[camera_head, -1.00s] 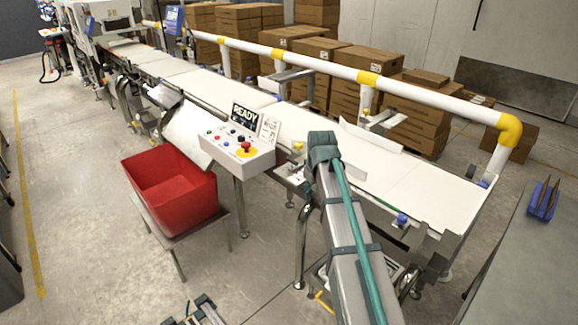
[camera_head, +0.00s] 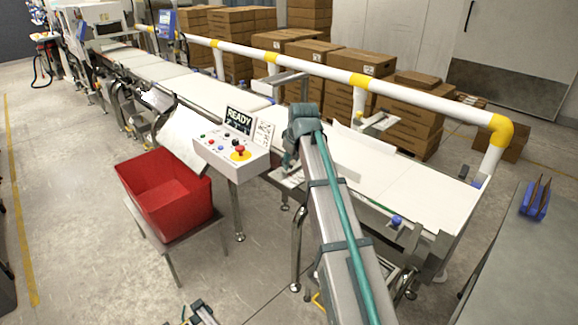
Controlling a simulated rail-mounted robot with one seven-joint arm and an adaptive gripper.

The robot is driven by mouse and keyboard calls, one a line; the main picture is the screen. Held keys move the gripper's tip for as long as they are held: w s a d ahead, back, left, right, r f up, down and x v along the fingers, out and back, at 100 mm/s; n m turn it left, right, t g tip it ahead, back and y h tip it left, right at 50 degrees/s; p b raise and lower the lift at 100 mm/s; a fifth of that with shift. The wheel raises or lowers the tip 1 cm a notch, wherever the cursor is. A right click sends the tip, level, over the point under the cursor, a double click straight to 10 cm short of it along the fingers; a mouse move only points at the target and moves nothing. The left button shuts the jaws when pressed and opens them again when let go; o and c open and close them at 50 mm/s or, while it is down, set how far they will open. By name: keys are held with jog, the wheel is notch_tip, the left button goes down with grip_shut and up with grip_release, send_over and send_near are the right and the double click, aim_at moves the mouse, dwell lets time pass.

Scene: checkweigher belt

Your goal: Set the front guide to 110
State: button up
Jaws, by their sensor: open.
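The white belt (camera_head: 405,182) of the checkweigher runs from upper left to lower right. A pale upright strip, seemingly the front guide (camera_head: 346,168), shows at the near side of the belt just right of my arm. A similar rear guide plate (camera_head: 360,139) stands along the far side. My gripper (camera_head: 289,166) points down over a small metal bracket (camera_head: 287,179) at the belt's near edge, left of my arm. It is open, but its fingers are small and partly hidden by my wrist. The scale and any 110 mark are not readable.
A control box (camera_head: 231,158) with a READY screen (camera_head: 239,119) stands left of my gripper. A red bin (camera_head: 165,190) is below it. A white and yellow rail (camera_head: 400,94) runs behind the belt, with cartons (camera_head: 310,62) beyond. A grey table (camera_head: 520,265) stands at right.

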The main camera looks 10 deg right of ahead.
jog(key=shift+x, duration=2.25)
jog(key=c, duration=0.7)
grip_shut()
jog(key=shift+w, duration=0.1)
